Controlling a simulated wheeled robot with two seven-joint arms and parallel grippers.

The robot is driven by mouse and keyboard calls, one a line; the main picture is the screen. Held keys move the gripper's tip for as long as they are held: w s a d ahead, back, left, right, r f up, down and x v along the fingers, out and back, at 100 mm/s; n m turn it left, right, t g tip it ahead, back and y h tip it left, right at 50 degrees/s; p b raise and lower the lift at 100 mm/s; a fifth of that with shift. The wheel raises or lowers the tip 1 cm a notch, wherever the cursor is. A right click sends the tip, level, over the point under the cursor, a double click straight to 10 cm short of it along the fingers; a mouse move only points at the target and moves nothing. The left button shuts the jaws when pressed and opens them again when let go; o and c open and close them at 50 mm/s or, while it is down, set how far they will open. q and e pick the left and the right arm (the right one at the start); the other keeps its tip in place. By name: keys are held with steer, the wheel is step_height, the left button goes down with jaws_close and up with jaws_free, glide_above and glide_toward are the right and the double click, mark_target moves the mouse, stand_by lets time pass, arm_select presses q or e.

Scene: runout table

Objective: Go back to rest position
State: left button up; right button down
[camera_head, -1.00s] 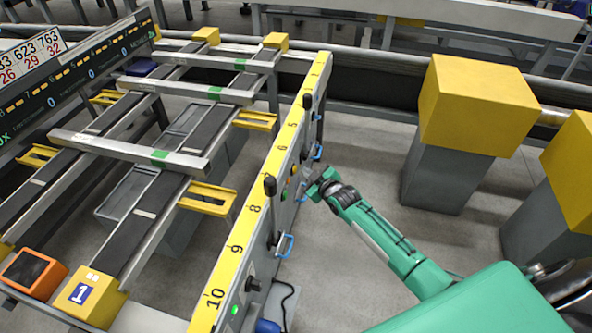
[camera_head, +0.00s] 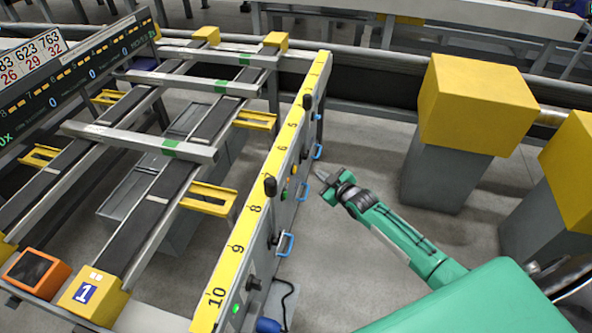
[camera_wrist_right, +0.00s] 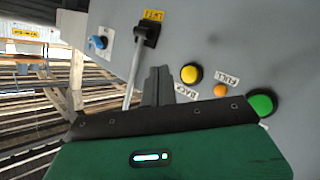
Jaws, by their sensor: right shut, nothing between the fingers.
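My right gripper (camera_head: 328,178) is shut and empty in the head view. It is in the open space to the right of the control panel (camera_head: 258,226), apart from it. In the right wrist view my shut fingers (camera_wrist_right: 157,86) point toward the grey panel face (camera_wrist_right: 225,50). That face carries a lever (camera_wrist_right: 139,60), a yellow button (camera_wrist_right: 189,74), an orange button (camera_wrist_right: 221,90), a green button (camera_wrist_right: 262,104) and a blue switch (camera_wrist_right: 98,42). My left gripper does not show.
The runout table's rails (camera_head: 130,142) lie left of the panel, with yellow-marked numbers along the panel's top edge. Yellow-topped grey posts (camera_head: 478,108) stand to the right of my arm. Blue handles (camera_head: 285,244) stick out from the panel. Bare floor lies below my arm.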

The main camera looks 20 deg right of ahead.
stand_by(0.4)
steer(key=s+f+m+g+h+p, duration=0.1)
steer(key=s+f+m+g+p, duration=0.15)
steer(key=s+f, duration=0.95)
steer(key=s+f+m+g+h+p, duration=0.15)
steer(key=s+f+g, duration=0.25)
steer(key=s+f, duration=0.8)
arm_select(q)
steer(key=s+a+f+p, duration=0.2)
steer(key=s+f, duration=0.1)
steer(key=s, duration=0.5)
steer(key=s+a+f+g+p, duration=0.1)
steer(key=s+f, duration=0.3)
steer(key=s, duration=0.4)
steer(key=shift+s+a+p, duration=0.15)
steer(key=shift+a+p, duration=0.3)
arm_select(e)
steer(key=s+a+f+g, duration=0.2)
steer(key=s+f, duration=0.3)
steer(key=s, duration=0.6)
steer(key=s+a+f+g, duration=0.2)
steer(key=s+a+f, duration=0.1)
steer(key=s, duration=0.9)
steer(key=s+a+f+m+g, duration=0.1)
steer(key=s+a+f+g, duration=0.2)
steer(key=s, duration=0.9)
step_height(320, 180, down, 4)
steer(key=shift+r, duration=0.2)
steer(key=shift+a, duration=0.15)
steer(key=shift+s, duration=0.1)
